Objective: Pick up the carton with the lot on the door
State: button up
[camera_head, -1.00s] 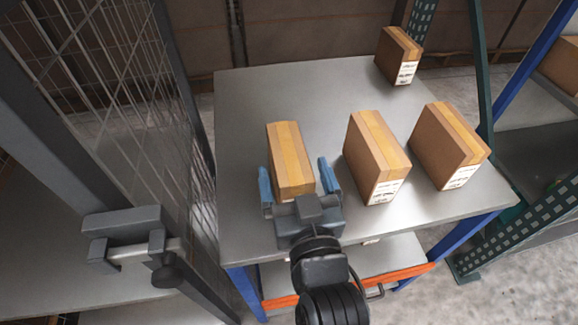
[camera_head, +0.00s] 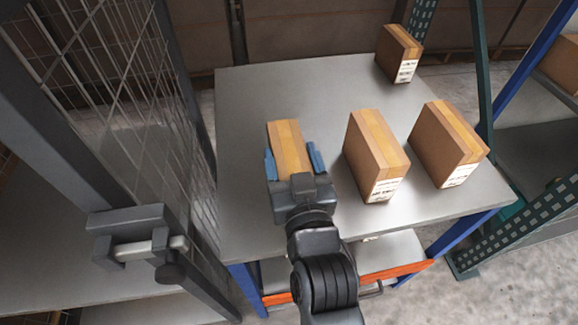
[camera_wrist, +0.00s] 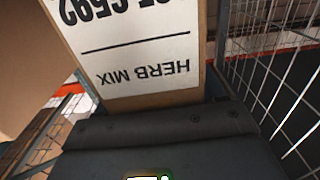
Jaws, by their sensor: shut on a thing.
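A brown carton with a tan tape strip (camera_head: 288,142) stands at the left front of the grey table. My gripper (camera_head: 294,163) is shut on it, with one blue finger along each side. In the wrist view the carton's white label (camera_wrist: 130,50) fills the top and appears upside down. It reads "HERB MIX" with a partly cut-off line ending in "C592". Three other cartons stand on the table: one right of the held carton (camera_head: 376,155), one farther right (camera_head: 447,145), and one at the back right (camera_head: 399,54). Their labels are too small to read. No lot on a door is legible.
The table (camera_head: 300,90) has free room at its back left and middle. A wire mesh door with a latch (camera_head: 140,240) stands close on the left. A green perforated post (camera_head: 500,240) and a blue-framed rack stand on the right.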

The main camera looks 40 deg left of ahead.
grip_shut()
jog(key=shift+r, duration=0.1)
dwell(0.3)
